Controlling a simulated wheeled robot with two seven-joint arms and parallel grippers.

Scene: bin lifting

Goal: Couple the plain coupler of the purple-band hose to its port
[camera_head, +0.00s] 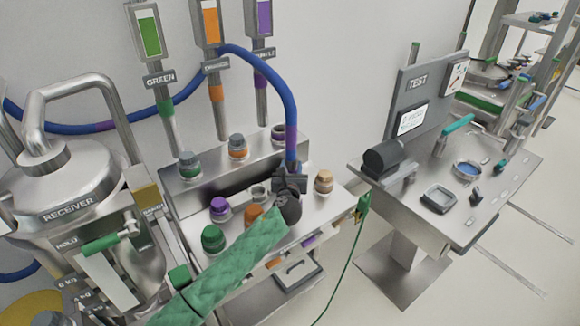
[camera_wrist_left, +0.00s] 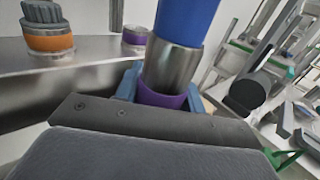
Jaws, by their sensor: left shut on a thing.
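The coupler's lower end is hidden. The purple-ringed port (camera_head: 278,132) sits at the right end of the raised shelf, behind the gripper and apart from it. It also shows in the left wrist view (camera_wrist_left: 135,38). My right gripper is not seen.
Green (camera_head: 189,163) and orange (camera_head: 238,147) ports share the shelf. Purple (camera_head: 220,208), green (camera_head: 213,238), orange and tan (camera_head: 323,181) caps stand on the lower ledge around the gripper. The receiver tank (camera_head: 70,200) is left, the test table (camera_head: 450,185) right.

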